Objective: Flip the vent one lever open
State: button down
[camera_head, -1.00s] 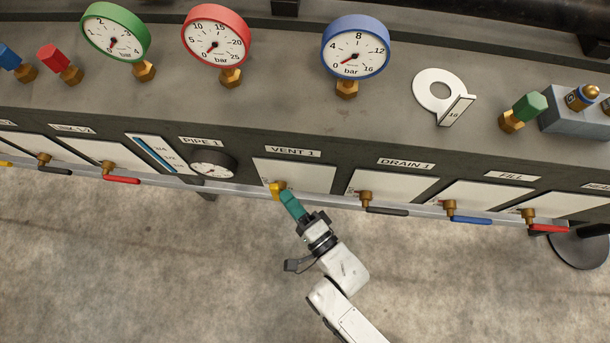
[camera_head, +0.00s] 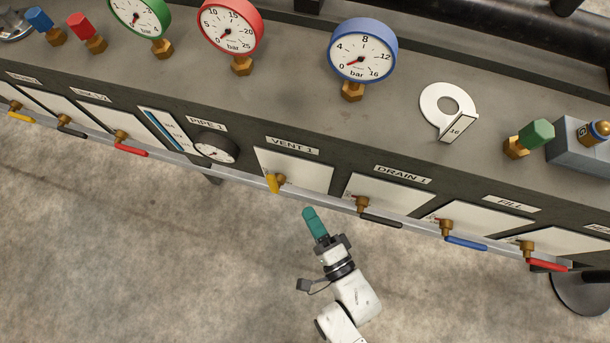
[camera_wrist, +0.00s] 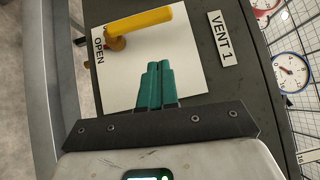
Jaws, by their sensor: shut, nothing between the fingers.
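The vent one lever is a short yellow handle (camera_head: 272,184) on a brass valve stem (camera_head: 281,179), at the lower edge of the white plate under the VENT 1 label (camera_head: 293,146). In the wrist view the yellow lever (camera_wrist: 140,22) stands at the top, crosswise to the "OPEN" lettering (camera_wrist: 98,45). Its near end lies over the brass stem (camera_wrist: 116,43). My gripper (camera_head: 308,210), with teal fingers, is shut and empty. It is apart from the lever, below and right of it in the head view. The fingertips (camera_wrist: 158,65) also show in the wrist view.
The DRAIN 1 valve with a black lever (camera_head: 381,220) is to the right, then a blue lever (camera_head: 467,243) and a red one (camera_head: 548,264). A small round gauge (camera_head: 215,148) is to the left. The floor before the panel is clear.

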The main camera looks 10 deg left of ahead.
jog(key=v, duration=0.4)
jog(key=shift+s+d+r, duration=0.1)
jog(key=shift+s+d, duration=0.2)
dwell(0.4)
